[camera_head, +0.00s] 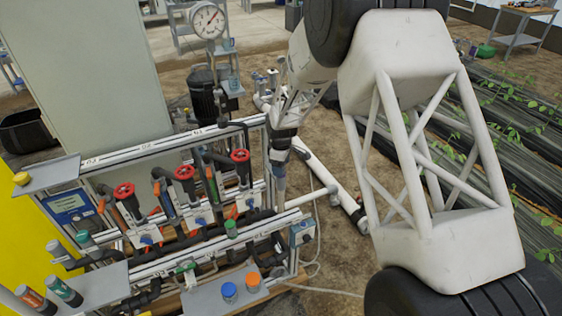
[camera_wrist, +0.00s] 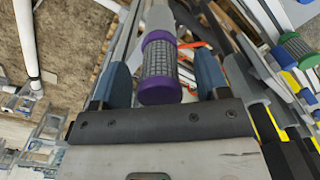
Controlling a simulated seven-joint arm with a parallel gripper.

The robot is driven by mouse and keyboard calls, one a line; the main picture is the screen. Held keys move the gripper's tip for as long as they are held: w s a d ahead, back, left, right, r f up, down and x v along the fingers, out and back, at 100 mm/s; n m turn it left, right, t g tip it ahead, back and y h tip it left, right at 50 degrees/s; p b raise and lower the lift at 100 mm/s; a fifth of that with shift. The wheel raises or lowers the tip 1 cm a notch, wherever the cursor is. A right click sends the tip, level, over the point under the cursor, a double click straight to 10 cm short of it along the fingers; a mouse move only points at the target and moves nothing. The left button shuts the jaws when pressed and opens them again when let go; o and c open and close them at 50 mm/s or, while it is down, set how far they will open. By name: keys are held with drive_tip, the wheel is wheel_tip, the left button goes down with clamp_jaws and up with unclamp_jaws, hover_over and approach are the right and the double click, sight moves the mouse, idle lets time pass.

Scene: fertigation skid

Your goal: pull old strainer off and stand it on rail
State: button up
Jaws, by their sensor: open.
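A strainer (camera_wrist: 160,68) with purple end caps and a grey mesh body lies between the fingers of my gripper (camera_wrist: 163,60) in the wrist view. My gripper is open, with a finger on each side of the strainer and a visible gap at the right finger. In the head view my gripper (camera_head: 280,165) points down at the right end of the skid; I cannot pick out the purple strainer there. The aluminium front rail (camera_head: 170,262) runs along the skid. A green-capped strainer (camera_wrist: 296,50) shows at the right of the wrist view.
A grey cabinet (camera_head: 95,75) stands behind.

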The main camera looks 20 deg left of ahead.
drive_tip(key=c, duration=1.1)
drive_tip(key=shift+r, duration=0.25)
drive_tip(key=shift+r, duration=0.7)
drive_tip(key=shift+r, duration=0.9)
drive_tip(key=shift+r, duration=1.45)
